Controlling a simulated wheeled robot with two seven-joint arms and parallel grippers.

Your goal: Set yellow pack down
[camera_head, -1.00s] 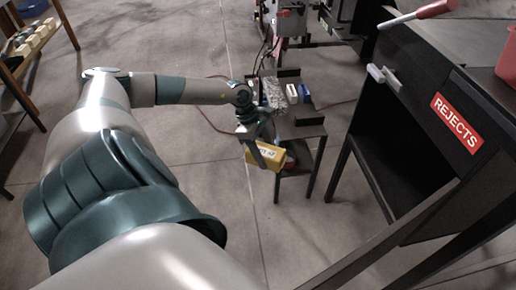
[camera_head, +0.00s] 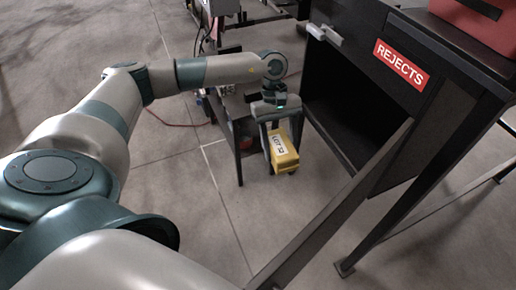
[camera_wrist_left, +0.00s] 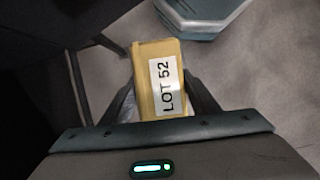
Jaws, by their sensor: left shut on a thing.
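The yellow pack (camera_head: 284,158) has a white label and hangs in my left gripper (camera_head: 281,140), clear of the floor in the head view. It is in front of the dark open side of the rejects cabinet. In the left wrist view, the pack (camera_wrist_left: 155,62) shows its "LOT 52" label between the two fingers of the left gripper (camera_wrist_left: 160,98). The fingers are shut on it. My right gripper is not in view.
The black rejects cabinet (camera_head: 346,66) carries a red REJECTS sign (camera_head: 400,64) and a grey handle (camera_head: 324,34). A red bin (camera_head: 480,22) is on top at the right. A small dark table (camera_head: 229,133) stands left of the gripper. Bare floor (camera_head: 185,215) lies in front.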

